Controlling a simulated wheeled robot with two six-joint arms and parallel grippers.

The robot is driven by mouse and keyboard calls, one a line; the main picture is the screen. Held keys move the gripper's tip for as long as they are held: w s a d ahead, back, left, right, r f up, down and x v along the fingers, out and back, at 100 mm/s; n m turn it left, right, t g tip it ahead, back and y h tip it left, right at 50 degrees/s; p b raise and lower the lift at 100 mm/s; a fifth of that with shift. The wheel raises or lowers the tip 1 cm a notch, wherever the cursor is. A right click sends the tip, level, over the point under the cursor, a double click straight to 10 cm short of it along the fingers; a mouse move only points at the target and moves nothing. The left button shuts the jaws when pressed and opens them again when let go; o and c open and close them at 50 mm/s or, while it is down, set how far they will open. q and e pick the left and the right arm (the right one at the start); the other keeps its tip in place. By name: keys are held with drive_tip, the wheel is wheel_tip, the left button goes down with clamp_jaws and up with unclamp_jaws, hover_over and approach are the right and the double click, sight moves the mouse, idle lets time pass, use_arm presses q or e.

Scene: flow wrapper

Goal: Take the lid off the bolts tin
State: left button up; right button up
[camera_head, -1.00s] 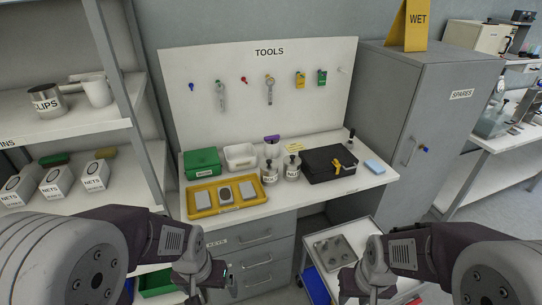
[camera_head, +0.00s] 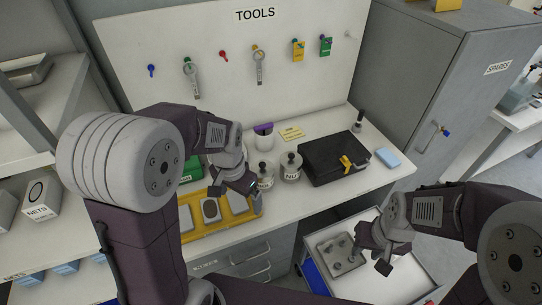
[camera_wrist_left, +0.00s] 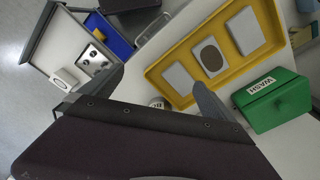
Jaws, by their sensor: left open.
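Two small tins with knobbed lids stand on the workbench in the head view. The right one, the nuts tin (camera_head: 291,168), reads "NU". The left one (camera_head: 265,173) is partly covered by my left gripper and its label is hard to read; it appears to be the bolts tin, with its lid on. My left gripper (camera_head: 256,198) is open and empty, close in front of this tin, over the right end of the yellow tray. In the left wrist view a sliver of a labelled round tin (camera_wrist_left: 157,102) shows between the fingers. My right gripper (camera_head: 372,260) looks open and empty above the cart.
The yellow tray (camera_head: 187,220) holds several flat pieces. A green box (camera_wrist_left: 275,102) stands beside it. A cart (camera_head: 405,275) stands below right.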

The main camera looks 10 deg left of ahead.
use_arm(q)
drive_tip(key=w+r+m, duration=0.2)
drive_tip(key=w, duration=0.2)
drive_tip(key=r+m+p, duration=0.2)
drive_tip(key=m+p, duration=0.2)
hover_over(262, 164)
drive_tip(key=shift+g, duration=0.3)
drive_tip(key=shift+w+d+f, duration=0.1)
drive_tip(key=shift+w+f, duration=0.05)
drive_tip(key=shift+f, duration=0.15)
wheel_tip(262, 164, down, 3)
drive_tip(key=shift+f, duration=0.5)
wheel_tip(262, 164, down, 4)
drive_tip(key=shift+f+p, duration=0.1)
drive_tip(key=shift+p, duration=0.2)
drive_tip(key=shift+f, duration=0.35)
drive_tip(key=c, duration=1.4)
